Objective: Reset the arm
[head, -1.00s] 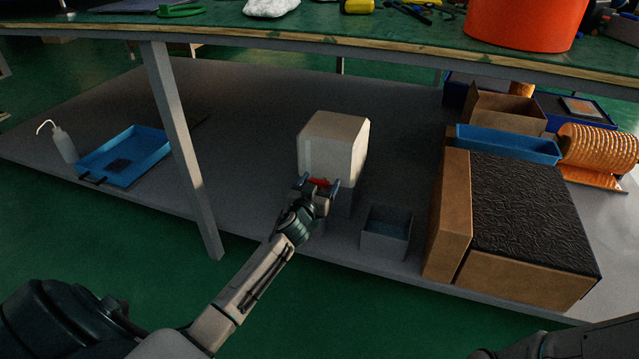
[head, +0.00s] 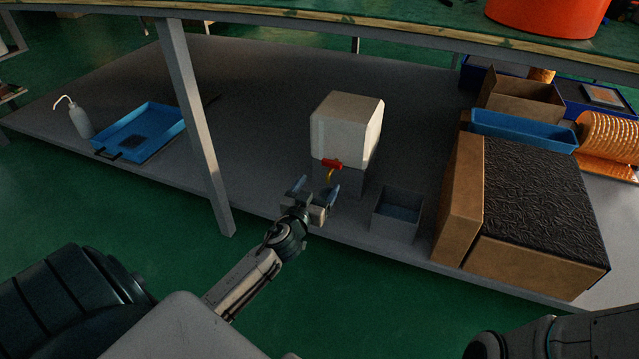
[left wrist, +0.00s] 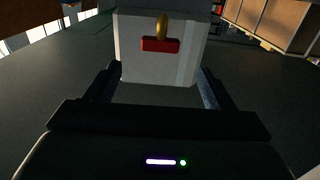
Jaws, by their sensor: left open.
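My left gripper (head: 314,194) is open and empty on the lower shelf's front side. It is in front of a white box-shaped container (head: 345,130) and a little below its tap, not touching it as far as I can see. The tap has a red handle (head: 332,163) and a yellow spout (head: 330,175). In the left wrist view the white container (left wrist: 160,65) stands beyond the open fingers (left wrist: 160,92), with the red handle near its middle. Part of my right arm shows at the bottom right of the head view; its gripper is out of frame.
A grey open bin (head: 397,214) stands right of the container. Cardboard boxes (head: 535,210) and a blue tray (head: 522,130) fill the right side. A table leg (head: 198,125) stands left of my gripper. A blue tray (head: 140,132) and a white bottle (head: 80,120) are at far left.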

